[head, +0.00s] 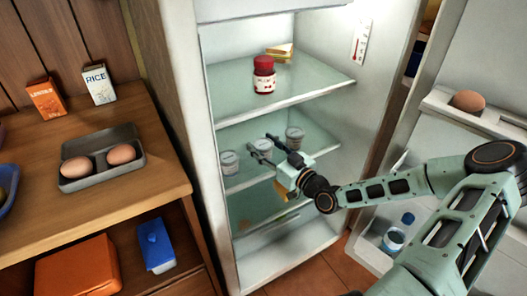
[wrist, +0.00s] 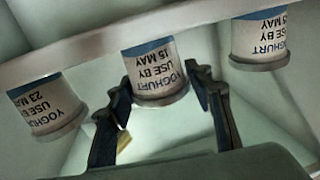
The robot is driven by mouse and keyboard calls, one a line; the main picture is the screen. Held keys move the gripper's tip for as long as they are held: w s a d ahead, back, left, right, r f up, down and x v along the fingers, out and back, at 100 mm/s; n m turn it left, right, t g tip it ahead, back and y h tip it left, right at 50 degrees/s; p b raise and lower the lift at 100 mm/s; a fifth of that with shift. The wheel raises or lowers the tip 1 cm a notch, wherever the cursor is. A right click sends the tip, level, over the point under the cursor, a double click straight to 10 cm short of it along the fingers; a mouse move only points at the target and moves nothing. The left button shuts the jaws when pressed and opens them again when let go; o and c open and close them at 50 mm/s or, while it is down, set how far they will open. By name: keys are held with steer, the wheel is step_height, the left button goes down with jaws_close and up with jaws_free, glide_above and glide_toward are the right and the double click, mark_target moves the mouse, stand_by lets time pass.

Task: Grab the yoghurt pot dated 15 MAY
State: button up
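Three white yoghurt pots stand in a row on the fridge's middle shelf; the wrist view shows them upside down. The middle pot (wrist: 155,72) seems to read 15 MAY; it is also in the head view (head: 263,147). Another pot (wrist: 45,105), at the wrist view's left, reads 23 MAY or similar. The pot (wrist: 260,38) at its right seems to read 15 MAY too, but its first digit is unclear. My gripper (wrist: 158,92) is open, with one finger on each side of the middle pot. Whether the fingers touch it is unclear.
The upper glass shelf (head: 312,82) carries a red-lidded jar (head: 264,76) and a sandwich (head: 280,51). The other two pots stand close beside my fingers. The fridge door (head: 465,60) stands open at right. A wooden counter (head: 150,165) with an egg box (head: 103,157) is at left.

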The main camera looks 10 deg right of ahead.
mark_target(264, 144)
steer(key=c, duration=0.7)
steer(key=shift+r, duration=0.1)
steer(key=shift+r, duration=0.5)
step_height(264, 144, up, 3)
steer(key=shift+s+f+p, duration=0.1)
steer(key=shift+f+p, duration=0.05)
steer(key=shift+p, duration=0.55)
steer(key=s+r+p, duration=0.3)
steer(key=s, duration=0.1)
steer(key=s+r+p, duration=0.3)
steer(key=s, duration=0.2)
steer(key=s+r+p, duration=0.3)
steer(key=s+p, duration=0.1)
steer(key=shift+s+d+r, duration=0.15)
steer(key=shift+s+d, duration=0.15)
steer(key=shift+d, duration=0.1)
